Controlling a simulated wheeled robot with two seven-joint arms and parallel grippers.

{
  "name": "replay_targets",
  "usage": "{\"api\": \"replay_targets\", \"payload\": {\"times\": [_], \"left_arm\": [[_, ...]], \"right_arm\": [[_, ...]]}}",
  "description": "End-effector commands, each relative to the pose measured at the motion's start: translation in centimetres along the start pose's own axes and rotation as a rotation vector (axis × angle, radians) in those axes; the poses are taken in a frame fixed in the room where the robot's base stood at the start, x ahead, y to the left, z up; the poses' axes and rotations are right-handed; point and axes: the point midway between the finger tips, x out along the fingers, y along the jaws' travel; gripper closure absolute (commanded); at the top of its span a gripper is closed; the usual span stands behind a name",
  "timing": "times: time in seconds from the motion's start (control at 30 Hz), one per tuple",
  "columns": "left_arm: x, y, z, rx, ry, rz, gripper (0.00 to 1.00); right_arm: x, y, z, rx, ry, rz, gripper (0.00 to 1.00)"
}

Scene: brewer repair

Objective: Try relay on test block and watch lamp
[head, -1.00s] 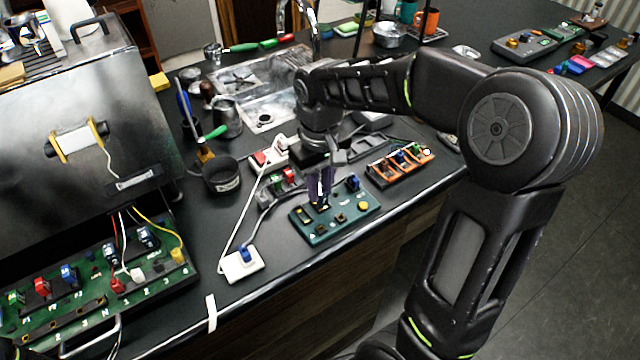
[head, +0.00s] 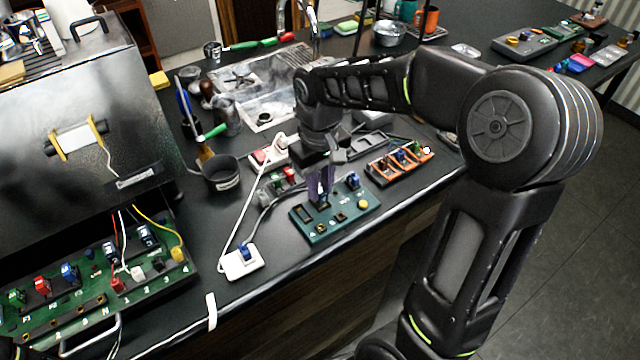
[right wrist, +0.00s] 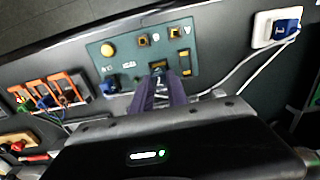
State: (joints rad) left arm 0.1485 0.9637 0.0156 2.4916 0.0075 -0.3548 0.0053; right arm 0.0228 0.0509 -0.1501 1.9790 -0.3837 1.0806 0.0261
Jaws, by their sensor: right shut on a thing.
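The teal test block (head: 338,228) lies near the counter's front edge. A yellow dome lamp (head: 362,204) sits at its right end and also shows in the right wrist view (right wrist: 108,49); I cannot tell whether it is lit. A blue part (head: 352,181) stands at the block's back right. My right gripper (head: 321,196) points down over the middle of the block, shut on a small dark relay (head: 322,204). The fingers hide most of the relay, and I cannot tell whether it is fully seated. In the right wrist view the fingertips (right wrist: 160,80) meet at the block. My left gripper is out of view.
An orange rack (head: 383,168) with small parts stands right of the block. A white socket box (head: 240,264) with a blue plug and cables lies to the left.

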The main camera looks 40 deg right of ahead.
Motion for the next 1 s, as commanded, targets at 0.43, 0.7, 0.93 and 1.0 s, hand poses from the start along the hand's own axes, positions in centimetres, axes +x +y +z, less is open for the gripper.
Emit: {"api": "replay_targets", "payload": {"times": [0.43, 0.7, 0.93, 1.0], "left_arm": [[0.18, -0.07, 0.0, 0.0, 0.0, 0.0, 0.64], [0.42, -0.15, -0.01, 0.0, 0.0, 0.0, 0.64], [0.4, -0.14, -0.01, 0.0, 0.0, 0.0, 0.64], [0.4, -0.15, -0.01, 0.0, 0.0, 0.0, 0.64]], "right_arm": [[0.26, 0.0, 0.0, 0.0, 0.0, 0.0, 1.0], [0.65, 0.0, 0.0, 0.0, 0.0, 0.0, 1.0], [0.63, 0.0, 0.0, 0.0, 0.0, 0.0, 1.0], [0.63, 0.0, 0.0, 0.0, 0.0, 0.0, 1.0]]}}
